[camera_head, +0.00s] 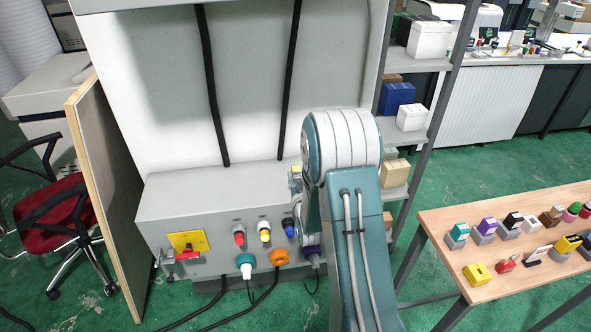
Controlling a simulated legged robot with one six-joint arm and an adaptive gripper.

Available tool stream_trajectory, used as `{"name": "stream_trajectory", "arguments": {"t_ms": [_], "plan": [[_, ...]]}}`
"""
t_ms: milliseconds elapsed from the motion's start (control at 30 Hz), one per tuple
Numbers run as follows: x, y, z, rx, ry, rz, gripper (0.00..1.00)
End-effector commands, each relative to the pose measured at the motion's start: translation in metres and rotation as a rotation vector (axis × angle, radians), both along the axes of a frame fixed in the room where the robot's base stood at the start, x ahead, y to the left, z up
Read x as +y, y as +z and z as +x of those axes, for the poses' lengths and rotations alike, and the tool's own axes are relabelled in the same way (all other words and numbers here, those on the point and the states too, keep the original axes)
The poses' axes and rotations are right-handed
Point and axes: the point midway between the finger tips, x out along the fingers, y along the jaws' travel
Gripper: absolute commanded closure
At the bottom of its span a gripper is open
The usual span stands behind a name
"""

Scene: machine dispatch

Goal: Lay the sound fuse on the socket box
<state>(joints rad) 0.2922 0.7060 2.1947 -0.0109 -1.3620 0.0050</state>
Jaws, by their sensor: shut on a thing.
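A grey box (205,197) with a flat top runs along the foot of the white cabinet; I take it for the socket box. Its front carries a red switch on a yellow plate (188,243), red, yellow and blue knobs, and teal (245,263), orange (279,257) and purple (312,252) plugs with black cables. I cannot make out the sound fuse.
A wooden table (448,224) at right holds several small coloured blocks, among them a yellow one (477,274). A shelf rack (430,65) with boxes stands behind my arm. A wooden panel (105,200) and a red chair (52,212) are at left. The box's left top is clear.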

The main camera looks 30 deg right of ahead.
Motion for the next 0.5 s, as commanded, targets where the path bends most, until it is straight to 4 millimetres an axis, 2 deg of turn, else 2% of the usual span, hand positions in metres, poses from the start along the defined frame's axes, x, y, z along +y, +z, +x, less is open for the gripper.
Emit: {"name": "stream_trajectory", "arguments": {"t_ms": [267, 500], "plan": [[-0.001, -0.001, 0.000, 0.002, 0.000, 0.001, 1.00], [-0.001, -0.015, 0.000, 0.004, 0.000, -0.001, 1.00]]}}
